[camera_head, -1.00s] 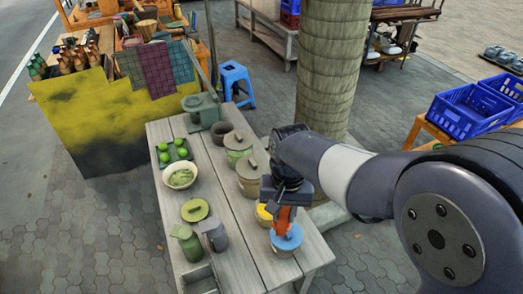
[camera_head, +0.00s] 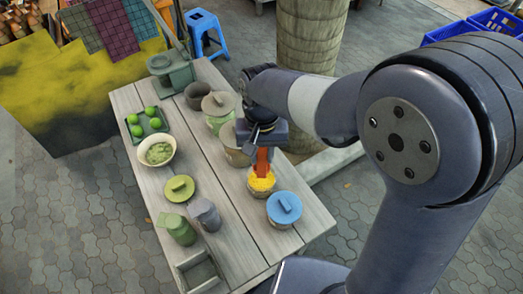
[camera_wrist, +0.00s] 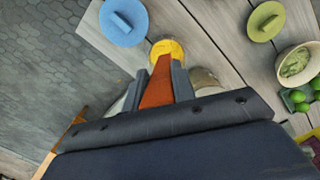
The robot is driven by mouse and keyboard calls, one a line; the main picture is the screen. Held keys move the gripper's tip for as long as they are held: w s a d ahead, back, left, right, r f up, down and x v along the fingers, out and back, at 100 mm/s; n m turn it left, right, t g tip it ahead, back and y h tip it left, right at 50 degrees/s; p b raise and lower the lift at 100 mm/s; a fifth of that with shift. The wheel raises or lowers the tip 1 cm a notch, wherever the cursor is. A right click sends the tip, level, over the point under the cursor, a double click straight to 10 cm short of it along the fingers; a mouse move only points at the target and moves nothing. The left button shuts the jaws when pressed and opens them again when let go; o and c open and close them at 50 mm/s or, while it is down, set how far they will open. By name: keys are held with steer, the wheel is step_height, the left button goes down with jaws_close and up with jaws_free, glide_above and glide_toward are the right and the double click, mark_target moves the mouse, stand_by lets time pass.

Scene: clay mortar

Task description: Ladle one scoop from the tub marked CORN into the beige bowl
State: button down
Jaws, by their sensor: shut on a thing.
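My gripper (camera_head: 262,148) is shut on an orange-brown handle (camera_head: 262,162), probably the ladle's; it also shows between the fingers in the wrist view (camera_wrist: 157,92). The handle's lower end meets yellow corn (camera_head: 261,184) in an open tub. The ladle's bowl cannot be made out. The yellow corn also shows at the handle's tip in the wrist view (camera_wrist: 166,48). No CORN marking is legible. The beige bowl (camera_head: 160,165), holding something pale green, stands on the table's left side, well left of my gripper. It also shows at the wrist view's right edge (camera_wrist: 284,73).
A blue-lidded tub (camera_head: 284,207) stands close to the corn tub. Lidded pots (camera_head: 218,107) stand behind my gripper. A green lid (camera_head: 179,188), green jar (camera_head: 178,229), grey jug (camera_head: 205,214) and lime tray (camera_head: 133,138) are on the left. Bare planks lie between.

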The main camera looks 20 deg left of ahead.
step_height(320, 180, down, 7)
steer(key=b, duration=0.4)
steer(key=shift+f, duration=0.2)
steer(key=shift+r, duration=0.1)
stand_by(0.5)
step_height(320, 180, up, 10)
steer(key=p, duration=0.7)
steer(key=shift+f, duration=0.35)
